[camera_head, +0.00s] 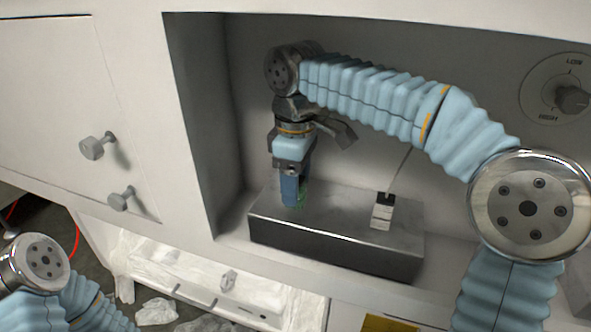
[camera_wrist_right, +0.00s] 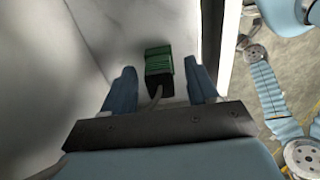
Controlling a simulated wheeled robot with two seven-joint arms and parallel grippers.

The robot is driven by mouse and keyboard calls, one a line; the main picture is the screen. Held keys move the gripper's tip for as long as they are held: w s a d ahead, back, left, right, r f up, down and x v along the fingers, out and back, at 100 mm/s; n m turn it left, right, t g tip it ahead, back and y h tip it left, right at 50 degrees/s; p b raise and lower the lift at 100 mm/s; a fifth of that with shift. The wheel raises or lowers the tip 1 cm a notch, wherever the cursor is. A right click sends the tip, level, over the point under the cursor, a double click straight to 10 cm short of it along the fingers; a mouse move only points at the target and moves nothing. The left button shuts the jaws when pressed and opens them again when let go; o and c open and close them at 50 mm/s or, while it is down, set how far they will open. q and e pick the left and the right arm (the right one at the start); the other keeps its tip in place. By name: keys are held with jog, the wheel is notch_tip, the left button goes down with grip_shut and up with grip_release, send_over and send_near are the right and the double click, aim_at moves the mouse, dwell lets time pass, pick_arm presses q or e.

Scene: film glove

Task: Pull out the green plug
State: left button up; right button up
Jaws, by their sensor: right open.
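The green plug (camera_wrist_right: 159,66) shows in the right wrist view between the two blue fingers of my right gripper (camera_wrist_right: 162,88). It has a ribbed green body, a black end and a grey cable toward the gripper's palm. The fingers are open, with a gap on each side of the plug. In the head view my right gripper (camera_head: 293,192) points down at the left part of a metal block (camera_head: 335,251) in the recess, and only a little green (camera_head: 303,190) shows beside its fingers. My left arm is at the lower left, its gripper out of frame.
A black-and-white plug (camera_head: 382,212) with a thin cable stands on the block's right part. The recess walls are close on the left and behind. A knob (camera_head: 571,99) is on the right panel. Two handles (camera_head: 97,147) stick out at left.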

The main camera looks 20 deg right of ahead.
jog(key=shift+f, duration=0.1)
jog(key=c, duration=1)
jog(key=shift+c, duration=0.2)
jog(key=shift+r+p, duration=0.5)
jog(key=shift+p, duration=0.15)
jog(key=shift+r+p, duration=1)
jog(key=shift+p, duration=0.15)
jog(key=shift+r+p, duration=0.6)
jog(key=shift+r, duration=0.2)
jog(key=shift+r, duration=1.55)
